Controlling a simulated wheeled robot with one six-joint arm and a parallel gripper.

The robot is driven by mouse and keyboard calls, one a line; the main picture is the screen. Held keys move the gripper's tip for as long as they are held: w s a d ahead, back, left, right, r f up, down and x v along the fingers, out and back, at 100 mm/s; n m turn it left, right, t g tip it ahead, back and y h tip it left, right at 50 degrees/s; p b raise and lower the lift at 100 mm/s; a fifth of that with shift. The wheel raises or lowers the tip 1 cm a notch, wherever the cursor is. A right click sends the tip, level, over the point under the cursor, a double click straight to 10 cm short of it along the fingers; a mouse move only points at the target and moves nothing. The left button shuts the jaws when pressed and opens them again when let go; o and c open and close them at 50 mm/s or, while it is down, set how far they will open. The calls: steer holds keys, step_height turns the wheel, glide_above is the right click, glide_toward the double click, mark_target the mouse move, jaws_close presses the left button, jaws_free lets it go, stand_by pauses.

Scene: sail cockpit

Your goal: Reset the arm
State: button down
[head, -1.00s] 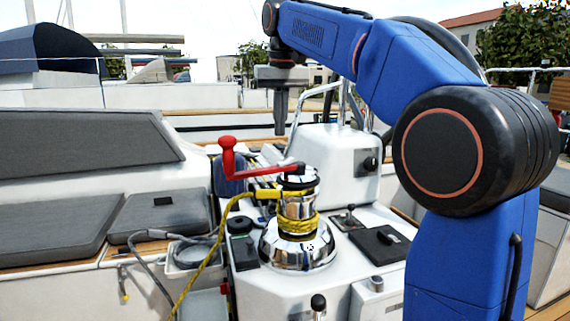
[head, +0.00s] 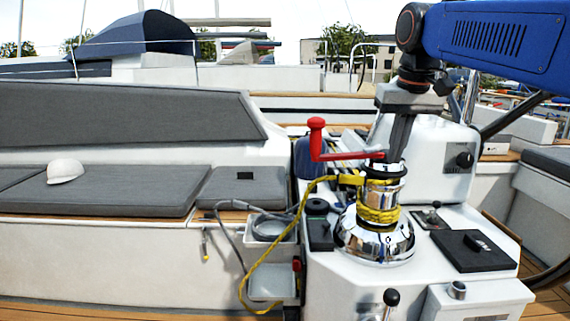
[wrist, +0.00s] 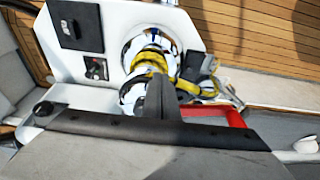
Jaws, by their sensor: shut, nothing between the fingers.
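My gripper (head: 399,135) is shut and empty in the head view. It points down, just above or behind the top of the chrome winch (head: 379,212); I cannot tell the exact gap. My blue arm reaches in from the upper right. In the wrist view the closed fingers (wrist: 155,100) stand in front of the winch (wrist: 150,50) and hide part of it. The red winch handle (head: 318,140) lies across the winch top with its grip upright at the left. Yellow rope (head: 378,214) is wrapped around the winch drum and hangs off to the left.
A white console (head: 440,150) stands behind the winch. A black panel (head: 473,250) and a small lever (head: 431,215) are to its right. Grey cushions (head: 110,190) with a white cap (head: 65,171) line the bench at left. A steering wheel rim shows at right.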

steer(key=s+d+f+t, duration=0.1)
steer(key=s+d+f, duration=0.1)
steer(key=s+f, duration=0.9)
steer(key=s+d+f+t, duration=0.1)
steer(key=s+f, duration=1.1)
steer(key=f, duration=0.5)
steer(key=shift+d+f, duration=0.35)
